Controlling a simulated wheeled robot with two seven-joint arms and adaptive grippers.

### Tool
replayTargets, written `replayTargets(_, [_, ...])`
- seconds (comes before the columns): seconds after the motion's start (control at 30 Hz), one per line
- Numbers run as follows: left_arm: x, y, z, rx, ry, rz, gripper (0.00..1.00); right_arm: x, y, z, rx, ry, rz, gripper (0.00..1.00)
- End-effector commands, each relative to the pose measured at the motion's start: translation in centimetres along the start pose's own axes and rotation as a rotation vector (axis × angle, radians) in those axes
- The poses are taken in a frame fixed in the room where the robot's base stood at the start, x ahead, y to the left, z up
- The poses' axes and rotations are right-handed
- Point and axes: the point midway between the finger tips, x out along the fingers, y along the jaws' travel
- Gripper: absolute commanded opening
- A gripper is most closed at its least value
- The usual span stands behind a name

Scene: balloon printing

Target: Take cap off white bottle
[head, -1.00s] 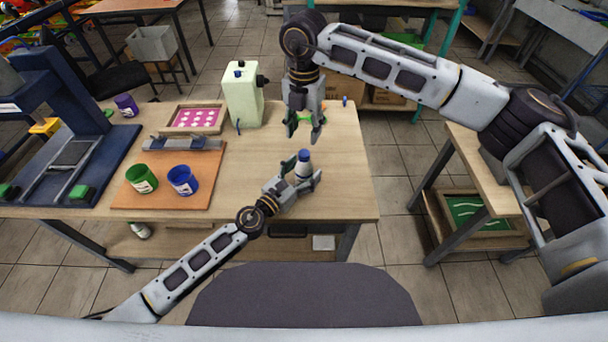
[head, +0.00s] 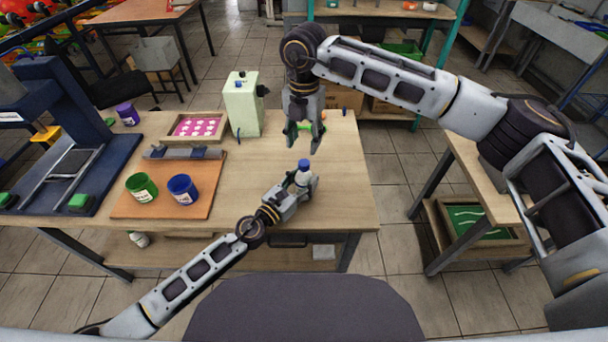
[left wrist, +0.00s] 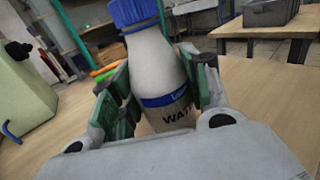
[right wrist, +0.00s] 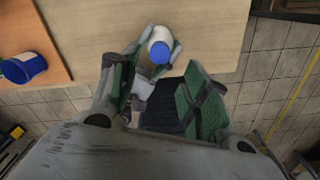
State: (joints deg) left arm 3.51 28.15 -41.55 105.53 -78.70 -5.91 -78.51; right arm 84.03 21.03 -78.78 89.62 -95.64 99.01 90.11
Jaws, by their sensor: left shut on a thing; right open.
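The white bottle (head: 302,179) stands upright near the right front of the wooden table, with its blue cap (head: 304,163) on. My left gripper (head: 302,185) is shut on the bottle's body; the left wrist view shows its green pads on both sides of the bottle (left wrist: 158,70) below the cap (left wrist: 132,12). My right gripper (head: 305,147) is open and empty, pointing down behind and above the bottle. In the right wrist view the blue cap (right wrist: 159,52) shows beyond the open fingers (right wrist: 155,95). I cannot tell whether the bottle's base touches the table.
A green cup (head: 142,187) and a blue cup (head: 182,189) stand on an orange board to the left. A pale green canister (head: 242,105) and a framed pink screen (head: 198,127) stand farther back. The middle of the table (head: 255,165) is clear.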

Motion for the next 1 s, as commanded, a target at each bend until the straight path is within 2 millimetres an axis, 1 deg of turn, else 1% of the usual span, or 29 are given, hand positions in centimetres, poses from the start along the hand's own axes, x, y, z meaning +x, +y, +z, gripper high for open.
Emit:
replayTargets(0.17, [0.0, 0.0, 0.0, 0.0, 0.0, 0.0, 0.0, 1.0, -0.1, -0.4, -0.002, 0.018, -0.007, 0.47])
replayTargets(0.3, [0.0, 0.0, 0.0, 0.0, 0.0, 0.0, 0.0, 2.0, 0.2, -1.3, -0.007, 0.05, -0.003, 0.47])
replayTargets(0.4, [0.0, 0.0, 0.0, 0.0, 0.0, 0.0, 0.0, 2.3, 0.7, -1.9, -0.009, 0.075, 0.015, 0.47])
replayTargets(0.5, [0.0, 0.0, 0.0, 0.0, 0.0, 0.0, 0.0, 2.0, 1.2, -2.2, 0.001, 0.084, 0.038, 0.47])
replayTargets(0.77, [0.0, 0.0, 0.0, 0.001, 0.0, 0.0, 0.0, 1.1, 1.3, -1.6, 0.192, 0.067, 0.043, 0.47])
replayTargets(1.0, [0.0, 0.0, 0.0, 0.001, 0.0, 0.0, 0.0, 0.3, 1.2, -1.0, 0.393, 0.048, 0.04, 0.47])
